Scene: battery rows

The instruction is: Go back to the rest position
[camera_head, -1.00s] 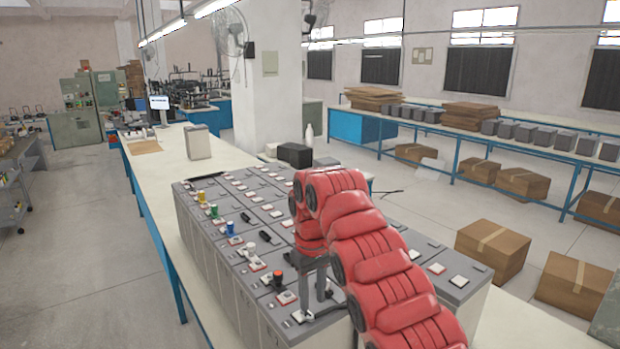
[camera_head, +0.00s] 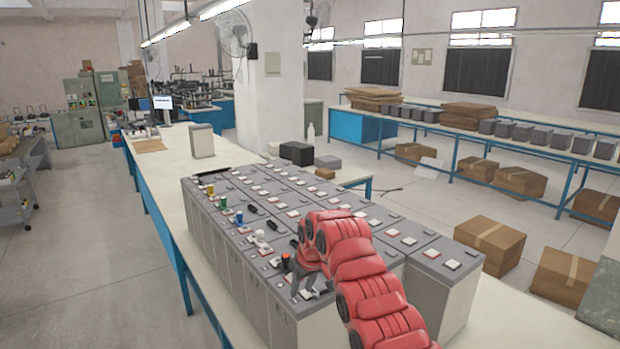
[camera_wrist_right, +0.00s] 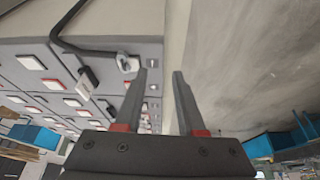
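My right gripper (camera_head: 308,287) hangs over the near end of the battery rows (camera_head: 345,262), under my red right arm. In the right wrist view its two fingers (camera_wrist_right: 160,72) are apart with nothing between them. Grey battery tops and a black cable (camera_wrist_right: 75,48) with a light terminal end (camera_wrist_right: 127,64) lie to the left of the fingers there. Whether the gripper touches a battery cannot be told. My left gripper is not in view.
Dark boxes (camera_head: 297,153) sit behind the rows. Cardboard boxes (camera_head: 490,240) lie on the floor at right. The left aisle floor is clear.

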